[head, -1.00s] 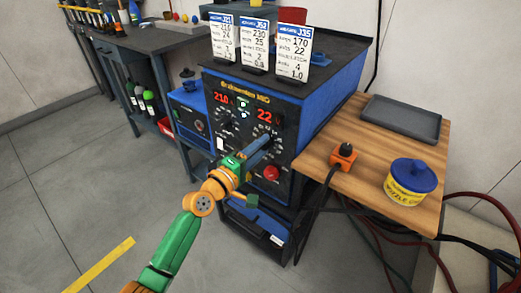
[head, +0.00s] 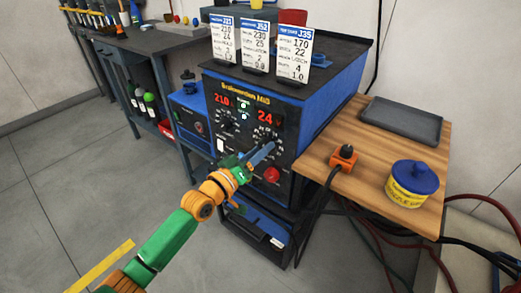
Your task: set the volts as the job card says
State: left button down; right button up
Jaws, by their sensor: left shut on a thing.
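The blue and black welder (head: 331,95) has two red displays on its front. The left display (head: 222,100) reads about 210 and the right display (head: 266,117) reads about 24. My left gripper (head: 264,152) is shut on the right-hand knob below the right display; its fingers hide most of that knob. Three job cards stand on top of the welder: the J21 card (head: 223,42) seems to show 210 and 24, the J52 card (head: 254,47) 230 and 25, the J35 card (head: 295,55) 170 and 22. My right gripper is out of view.
A red button (head: 272,174) sits just below the gripped knob. On the right, a wooden table (head: 370,145) bears an orange plug-like part (head: 343,157), a yellow tub with a blue lid (head: 412,183) and a grey tray (head: 401,119). A workbench (head: 160,42) stands behind left.

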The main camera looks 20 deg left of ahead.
pick_arm(q)
jog(key=shift+f+m, duration=0.15)
jog(key=shift+m, duration=0.35)
dwell(0.3)
jog(key=shift+c, duration=2)
grip_release()
jog(key=p+v, duration=0.1)
jog(key=v, duration=0.6)
